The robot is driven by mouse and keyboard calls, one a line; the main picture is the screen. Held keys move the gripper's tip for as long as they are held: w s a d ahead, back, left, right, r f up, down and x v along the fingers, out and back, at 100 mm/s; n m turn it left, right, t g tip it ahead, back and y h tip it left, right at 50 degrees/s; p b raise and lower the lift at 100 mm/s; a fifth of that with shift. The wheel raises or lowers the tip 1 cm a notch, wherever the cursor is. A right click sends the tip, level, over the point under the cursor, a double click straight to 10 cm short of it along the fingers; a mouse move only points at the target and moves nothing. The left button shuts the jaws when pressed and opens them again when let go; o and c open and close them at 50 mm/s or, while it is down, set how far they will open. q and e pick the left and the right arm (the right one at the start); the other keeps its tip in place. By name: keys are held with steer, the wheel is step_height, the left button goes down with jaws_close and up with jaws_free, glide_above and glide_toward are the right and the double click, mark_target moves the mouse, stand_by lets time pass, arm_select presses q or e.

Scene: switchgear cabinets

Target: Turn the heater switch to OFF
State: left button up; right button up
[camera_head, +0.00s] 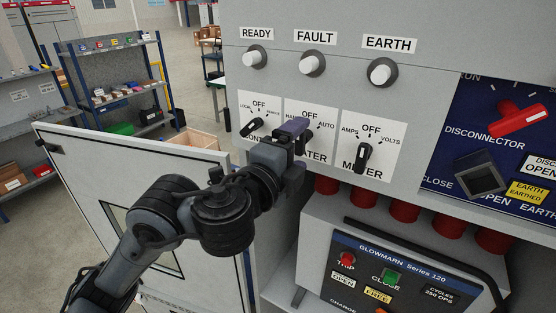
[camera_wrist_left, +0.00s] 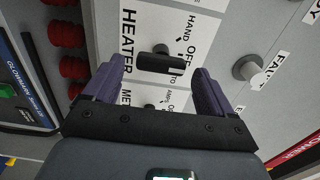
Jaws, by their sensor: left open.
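The heater switch (camera_wrist_left: 160,63) is a black bar knob on a white plate marked HAND, OFF and AUTO. In the left wrist view its bar lies roughly across the picture, one end towards the OFF/AUTO side; I cannot tell its exact setting. My left gripper (camera_head: 302,136) is open in front of this plate. Its purple fingers also show in the left wrist view (camera_wrist_left: 160,74), one on each side of the knob, with a gap on both sides. In the head view the gripper hides most of the heater knob. My right gripper is not in view.
The control switch (camera_head: 252,127) is left of the heater plate and the meter switch (camera_head: 363,157) right. Indicator lamps (camera_head: 312,64) sit above. A blue disconnector panel (camera_head: 500,140) is at right. The breaker unit (camera_head: 400,275) is below, and an open cabinet door (camera_head: 110,165) at left.

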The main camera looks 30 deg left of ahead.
arm_select(q)
steer(key=s+p, duration=0.5)
steer(key=s, duration=0.3)
steer(key=shift+a, duration=0.3)
